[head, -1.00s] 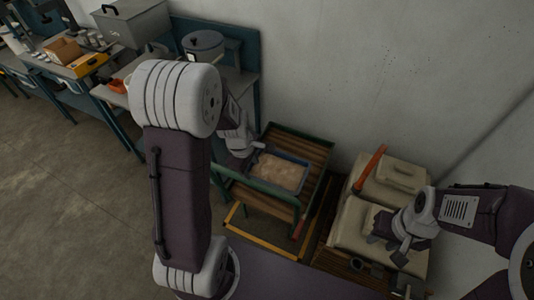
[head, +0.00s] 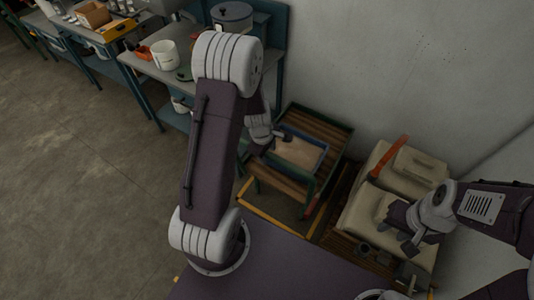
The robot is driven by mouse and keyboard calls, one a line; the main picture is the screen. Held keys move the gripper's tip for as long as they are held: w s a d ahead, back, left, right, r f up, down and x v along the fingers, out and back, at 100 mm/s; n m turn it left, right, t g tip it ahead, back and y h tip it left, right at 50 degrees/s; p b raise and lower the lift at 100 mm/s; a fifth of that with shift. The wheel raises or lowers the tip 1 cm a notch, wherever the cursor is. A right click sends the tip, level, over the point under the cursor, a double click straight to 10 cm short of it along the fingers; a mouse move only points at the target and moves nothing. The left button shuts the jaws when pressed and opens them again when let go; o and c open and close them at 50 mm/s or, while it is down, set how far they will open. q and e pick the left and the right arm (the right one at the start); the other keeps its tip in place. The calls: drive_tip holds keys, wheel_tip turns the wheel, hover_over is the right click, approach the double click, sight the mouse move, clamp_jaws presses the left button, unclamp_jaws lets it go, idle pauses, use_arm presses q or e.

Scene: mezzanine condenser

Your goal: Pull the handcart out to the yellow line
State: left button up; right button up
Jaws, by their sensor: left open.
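The handcart (head: 320,126) is a low cart with a slatted wooden deck and green rails, standing by the wall. A blue-rimmed tray (head: 302,152) with pale contents sits on it. The yellow line (head: 270,224) runs on the floor at the cart's near side. My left gripper (head: 284,137) is open over the tray's left part, seemingly apart from the green rail; its fingers are small and partly hidden by my arm. My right gripper (head: 392,240) looks open and empty, over the pale sacks right of the cart.
Pale sacks (head: 417,163) lie on a wooden pallet to the right, with an orange-handled tool (head: 389,157) on them. A workbench (head: 145,68) with a white bucket and a pot stands at upper left. The floor at left is clear.

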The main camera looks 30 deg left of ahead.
use_arm(q)
drive_tip(key=shift+w, duration=0.1)
drive_tip(key=shift+c, duration=1.2)
clamp_jaws()
drive_tip(key=shift+w, duration=0.1)
